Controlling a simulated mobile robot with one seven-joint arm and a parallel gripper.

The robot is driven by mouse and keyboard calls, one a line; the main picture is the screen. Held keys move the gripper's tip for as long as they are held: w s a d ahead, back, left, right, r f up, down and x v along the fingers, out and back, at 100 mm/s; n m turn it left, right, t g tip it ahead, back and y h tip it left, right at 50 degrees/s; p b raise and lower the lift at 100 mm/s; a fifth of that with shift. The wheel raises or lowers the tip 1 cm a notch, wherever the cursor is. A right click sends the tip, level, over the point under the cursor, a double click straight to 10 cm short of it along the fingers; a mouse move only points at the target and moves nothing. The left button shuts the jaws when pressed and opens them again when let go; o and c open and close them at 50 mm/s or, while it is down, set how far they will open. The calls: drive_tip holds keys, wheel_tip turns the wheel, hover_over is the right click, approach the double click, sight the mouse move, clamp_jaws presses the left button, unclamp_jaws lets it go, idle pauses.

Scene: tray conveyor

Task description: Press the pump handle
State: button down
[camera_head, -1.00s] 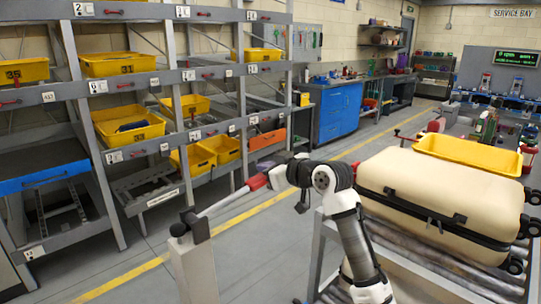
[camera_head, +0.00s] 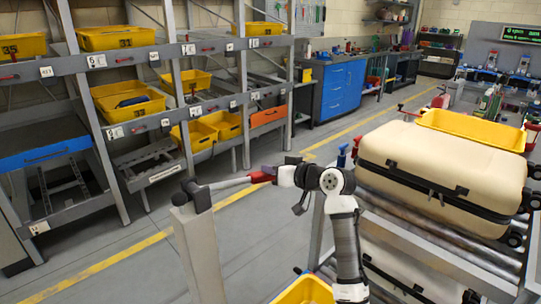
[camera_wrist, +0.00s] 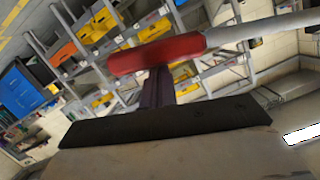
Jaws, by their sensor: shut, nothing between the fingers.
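The pump handle is a grey lever with a red grip (camera_head: 262,177). It runs from a dark pivot on top of a grey post (camera_head: 200,255) and slopes slightly up to the right. My gripper (camera_head: 268,171) is at the outer end of the red grip, with its fingers shut and empty. In the wrist view the red grip (camera_wrist: 157,54) crosses just beyond my dark fingers (camera_wrist: 158,86), and the grey lever (camera_wrist: 265,28) runs off to the right. The fingertips appear to meet the grip, but I cannot tell whether they touch. The grip partly hides them.
A yellow bin (camera_head: 305,292) shows at the bottom edge. Shelving with yellow bins (camera_head: 130,102) stands at left. The floor between is clear.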

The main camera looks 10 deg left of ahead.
drive_tip(key=shift+s+a+f, duration=0.15)
drive_tip(key=shift+f, duration=0.7)
drive_tip(key=shift+f+g, duration=0.1)
drive_tip(key=shift+g, duration=0.2)
drive_tip(key=shift+s+d, duration=0.1)
drive_tip(key=shift+d, duration=0.1)
drive_tip(key=b+v, duration=0.3)
drive_tip(key=v, duration=1.1)
drive_tip(key=shift+r, duration=0.4)
drive_tip(key=shift+a, duration=0.2)
drive_tip(key=a+r+n+t+h+p, duration=0.1)
drive_tip(key=a+r+n, duration=0.2)
drive_tip(key=r, duration=1)
drive_tip(key=shift+a+n+t+p, duration=0.4)
drive_tip(key=shift+a, duration=0.25)
